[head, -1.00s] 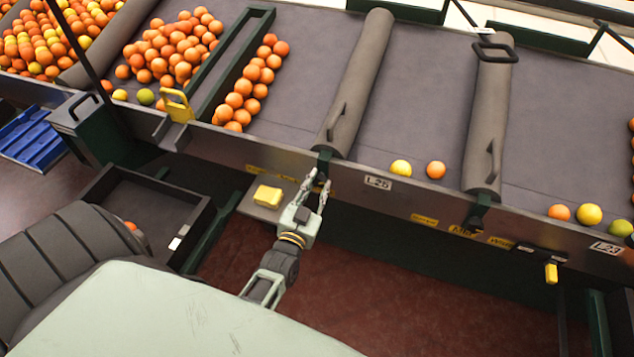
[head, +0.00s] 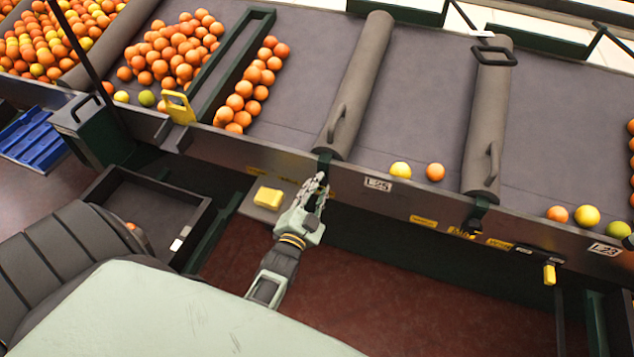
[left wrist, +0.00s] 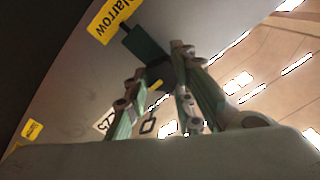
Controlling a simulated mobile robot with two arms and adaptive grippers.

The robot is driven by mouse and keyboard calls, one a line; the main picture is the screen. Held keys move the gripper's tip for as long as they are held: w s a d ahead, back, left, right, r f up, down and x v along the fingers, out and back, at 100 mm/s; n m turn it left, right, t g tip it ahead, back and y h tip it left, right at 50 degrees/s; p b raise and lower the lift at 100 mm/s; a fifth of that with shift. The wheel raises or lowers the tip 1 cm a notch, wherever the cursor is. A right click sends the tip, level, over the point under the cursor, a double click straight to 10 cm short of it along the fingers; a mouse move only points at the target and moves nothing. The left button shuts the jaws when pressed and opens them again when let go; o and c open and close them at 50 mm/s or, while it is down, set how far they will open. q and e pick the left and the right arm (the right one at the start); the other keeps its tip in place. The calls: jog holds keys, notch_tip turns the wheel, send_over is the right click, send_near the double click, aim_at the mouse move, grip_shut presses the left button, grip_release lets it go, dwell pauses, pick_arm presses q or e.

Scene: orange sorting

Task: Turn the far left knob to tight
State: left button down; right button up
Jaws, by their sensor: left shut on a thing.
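The far left knob (left wrist: 157,72) sits on the conveyor's front panel, below the near end of the left roller. In the left wrist view it is a dark green part with a small yellow mark, partly hidden by my fingers. My left gripper (head: 319,182) is shut on it, and its fingers also show in the left wrist view (left wrist: 155,95). A yellow "Narrow" label (left wrist: 115,16) is close beside the knob on the panel. The pointer's exact setting is hard to read. My right gripper is not in view.
Another knob (head: 474,222) sits under the right roller (head: 490,120), among yellow labels. A yellow block (head: 269,197) lies on a small shelf left of my gripper. Oranges (head: 240,100) and a few lemons lie on the belt. An open dark bin (head: 205,215) stands lower left.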

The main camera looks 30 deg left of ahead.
pick_arm(q)
jog(key=shift+d, duration=0.15)
jog(key=c, duration=1.5)
grip_release()
jog(key=shift+c, duration=0.2)
jog(key=shift+s+f, duration=0.1)
jog(key=shift+s, duration=0.1)
jog(key=v, duration=0.7)
